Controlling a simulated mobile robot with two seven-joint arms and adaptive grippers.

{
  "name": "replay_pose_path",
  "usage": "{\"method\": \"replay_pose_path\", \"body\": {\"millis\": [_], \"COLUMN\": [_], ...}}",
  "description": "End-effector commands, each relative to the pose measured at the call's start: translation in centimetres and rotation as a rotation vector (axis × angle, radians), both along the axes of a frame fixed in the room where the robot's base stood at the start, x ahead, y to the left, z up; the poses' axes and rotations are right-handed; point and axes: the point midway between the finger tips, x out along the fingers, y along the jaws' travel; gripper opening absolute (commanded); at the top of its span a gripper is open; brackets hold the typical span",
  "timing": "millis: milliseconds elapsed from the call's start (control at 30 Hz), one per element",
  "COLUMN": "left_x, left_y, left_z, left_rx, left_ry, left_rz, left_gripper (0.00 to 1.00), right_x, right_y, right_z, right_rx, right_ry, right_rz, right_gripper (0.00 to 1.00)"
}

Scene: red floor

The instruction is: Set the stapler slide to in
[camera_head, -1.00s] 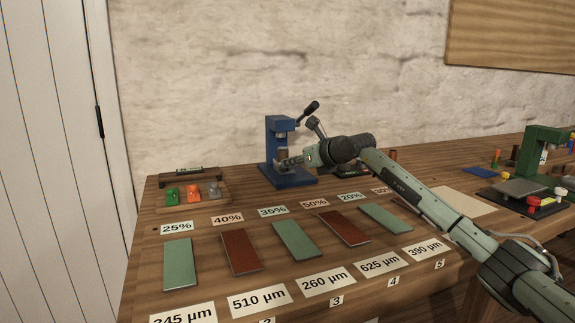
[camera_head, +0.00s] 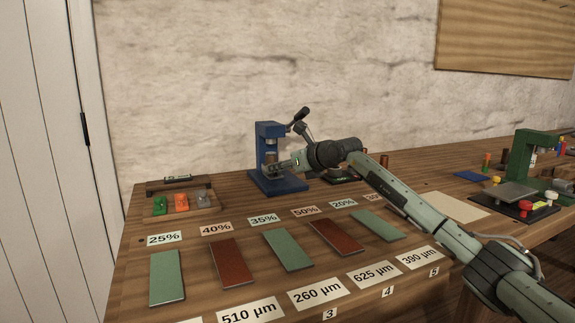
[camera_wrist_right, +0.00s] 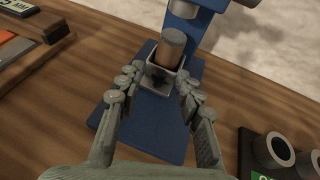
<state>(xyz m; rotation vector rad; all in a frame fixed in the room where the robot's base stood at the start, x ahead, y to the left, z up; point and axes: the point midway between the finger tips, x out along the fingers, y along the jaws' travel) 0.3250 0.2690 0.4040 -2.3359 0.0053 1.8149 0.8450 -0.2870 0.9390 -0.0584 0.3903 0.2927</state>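A blue upright device with a black-knobbed lever (camera_head: 267,133) stands at the back of the bench; I take it to be the stapler, but cannot be sure. A small grey square holder (camera_wrist_right: 160,76) with a brown cylinder (camera_wrist_right: 170,48) sits low on its front, above the blue base (camera_wrist_right: 155,132). I cannot tell the slide's position. My right gripper (camera_wrist_right: 158,88) is open, its fingers on either side of the grey holder; contact is unclear. In the head view, the right gripper (camera_head: 284,165) is at the device's front. My left gripper is not in view.
A wooden rack with coloured pieces (camera_head: 181,203) stands left. Green and red plates with labels lie in front (camera_head: 288,250). A dark block with metal rings (camera_wrist_right: 278,150) is close right of the gripper. A green machine (camera_head: 535,158) stands far right.

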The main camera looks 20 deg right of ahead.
Motion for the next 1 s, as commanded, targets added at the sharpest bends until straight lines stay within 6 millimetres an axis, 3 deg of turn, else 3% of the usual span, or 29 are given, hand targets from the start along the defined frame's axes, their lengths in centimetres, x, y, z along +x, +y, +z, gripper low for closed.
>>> {"method": "replay_pose_path", "body": {"millis": [600,1000], "left_x": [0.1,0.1], "left_y": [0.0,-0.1], "left_z": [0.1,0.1], "left_rx": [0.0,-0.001], "left_ry": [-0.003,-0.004], "left_rz": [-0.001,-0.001], "left_gripper": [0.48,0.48], "right_x": [-9.5,-10.3], "right_y": [-2.9,-3.1], "right_z": [4.2,4.6], "right_rx": [-0.002,0.0], "right_ry": [-0.003,-0.003], "right_rz": [0.0,0.0], "right_gripper": [0.36,0.36]}}
